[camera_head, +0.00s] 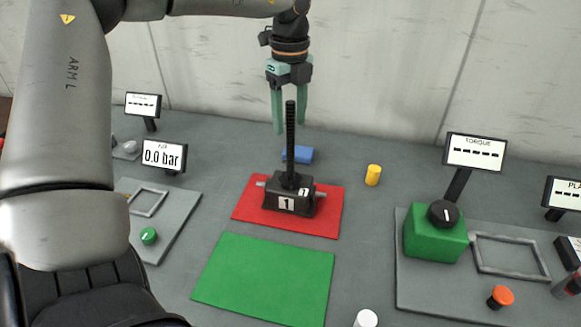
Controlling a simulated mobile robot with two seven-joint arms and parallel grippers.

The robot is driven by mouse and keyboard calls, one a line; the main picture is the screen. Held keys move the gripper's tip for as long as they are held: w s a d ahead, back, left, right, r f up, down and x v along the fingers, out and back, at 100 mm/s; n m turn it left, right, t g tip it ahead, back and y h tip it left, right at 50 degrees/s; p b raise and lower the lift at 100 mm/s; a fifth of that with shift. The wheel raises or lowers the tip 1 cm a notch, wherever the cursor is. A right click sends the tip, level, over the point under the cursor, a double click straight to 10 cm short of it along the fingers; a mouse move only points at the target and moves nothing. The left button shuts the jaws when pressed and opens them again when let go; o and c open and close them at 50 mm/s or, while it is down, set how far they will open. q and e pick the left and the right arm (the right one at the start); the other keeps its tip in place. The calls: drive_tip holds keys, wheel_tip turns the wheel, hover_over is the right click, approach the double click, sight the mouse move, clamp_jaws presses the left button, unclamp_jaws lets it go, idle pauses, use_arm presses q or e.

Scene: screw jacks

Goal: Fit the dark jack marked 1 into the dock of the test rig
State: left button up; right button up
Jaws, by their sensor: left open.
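The dark jack marked 1 (290,197) stands upright on a red mat (328,222) in the middle of the table. Its tall threaded screw (290,135) points up. My left gripper (290,130) hangs from above with two green fingers pointing down. It is open and appears behind or around the top of the screw; I cannot tell the depth. The grey test rig plate (420,285) at right carries a green block with a black knob (445,215), a "TORQUE" display (475,151) and an empty rectangular frame (510,268), which may be the dock. My right gripper is not in view.
An empty green mat (265,280) lies in front of the red mat. A blue block (298,154), a yellow cylinder (373,175) and a white cylinder (366,318) stand nearby. At left a grey plate (165,210) holds another frame and green button, with a "0.0 bar" display (164,156) behind.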

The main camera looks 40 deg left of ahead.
sight(290, 159)
use_arm(q)
wheel_tip(290, 159, down, 3)
drive_tip(key=shift+f, duration=0.1)
drive_tip(key=shift+c, duration=0.4)
clamp_jaws()
idle(0.9)
drive_tip(key=shift+w+d+r, duration=0.1)
drive_tip(key=shift+w+r, duration=0.15)
drive_tip(key=shift+r, duration=0.2)
drive_tip(key=shift+f, duration=0.1)
